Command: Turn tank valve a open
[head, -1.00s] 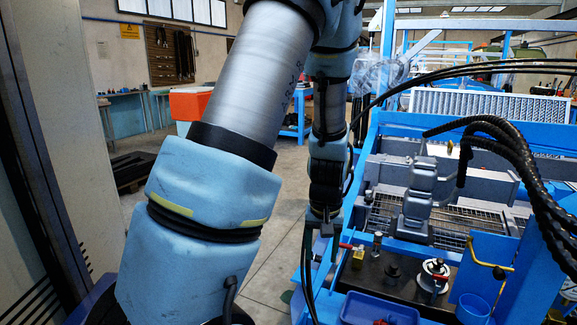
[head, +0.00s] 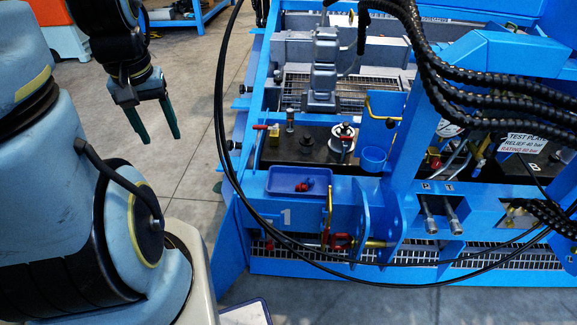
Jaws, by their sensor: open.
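A small red-handled valve (head: 260,128) stands at the left end of the dark tank top (head: 312,152) on the blue bench. Its red handle lies roughly level. No label is readable on it, so I cannot tell whether it is valve a. Other red handles (head: 338,241) show low on the bench front, beside a yellow pipe. My gripper (head: 161,140) hangs at the upper left over bare floor, fingers apart and pointing down, with nothing between them. It is left of the bench and clear of the valve.
A blue tray (head: 285,188) with small red and blue parts sits on the bench front. Black hoses (head: 465,85) arch over the right side, and thin cables loop across the bench front. Floor is free left of the bench.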

